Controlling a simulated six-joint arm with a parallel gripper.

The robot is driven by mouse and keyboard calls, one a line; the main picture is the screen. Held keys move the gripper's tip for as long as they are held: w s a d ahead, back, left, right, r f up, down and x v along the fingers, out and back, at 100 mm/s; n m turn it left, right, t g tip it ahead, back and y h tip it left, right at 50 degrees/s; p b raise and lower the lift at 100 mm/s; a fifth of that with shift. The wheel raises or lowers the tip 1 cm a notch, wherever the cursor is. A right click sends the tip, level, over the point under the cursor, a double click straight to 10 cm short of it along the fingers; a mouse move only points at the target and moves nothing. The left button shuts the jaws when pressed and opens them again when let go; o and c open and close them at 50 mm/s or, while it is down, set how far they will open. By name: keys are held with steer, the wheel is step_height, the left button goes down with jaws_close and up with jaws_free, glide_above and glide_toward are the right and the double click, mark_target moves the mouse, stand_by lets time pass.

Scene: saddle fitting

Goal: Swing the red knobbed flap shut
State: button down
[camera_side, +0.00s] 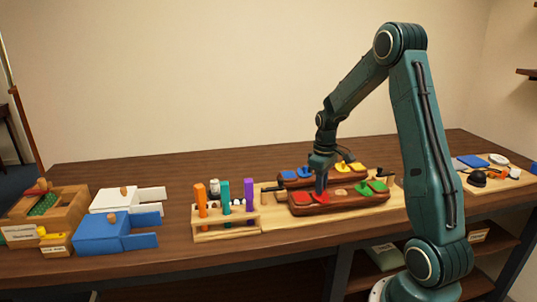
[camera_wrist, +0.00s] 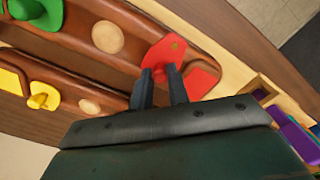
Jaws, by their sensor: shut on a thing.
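The red flap (camera_wrist: 162,53) lies at one end of the front reddish-brown wooden holder (camera_wrist: 202,43). Its knob (camera_wrist: 171,75) sits between the two fingertips. My gripper (camera_wrist: 160,85) is shut on the red knob. A separate flat red patch (camera_wrist: 202,82) shows beside the flap on the holder. In the side view, my gripper (camera_side: 321,190) reaches down to the red flap (camera_side: 306,197) at the left end of the front holder (camera_side: 335,203). The fingers hide part of the flap there.
A green flap (camera_side: 374,188) is at the holder's right end. A second holder behind carries blue (camera_side: 295,174) and yellow (camera_side: 350,168) flaps. A rack with coloured pegs (camera_side: 226,233) stands close on the left. Blue (camera_side: 103,235) and white boxes lie farther left.

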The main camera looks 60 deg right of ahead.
steer(key=shift+w+a+n, duration=0.1)
steer(key=shift+n, duration=0.3)
steer(key=c, duration=1.3)
jaws_free()
steer(key=shift+c, duration=0.2)
step_height(320, 180, up, 14)
steer(key=shift+f, duration=0.1)
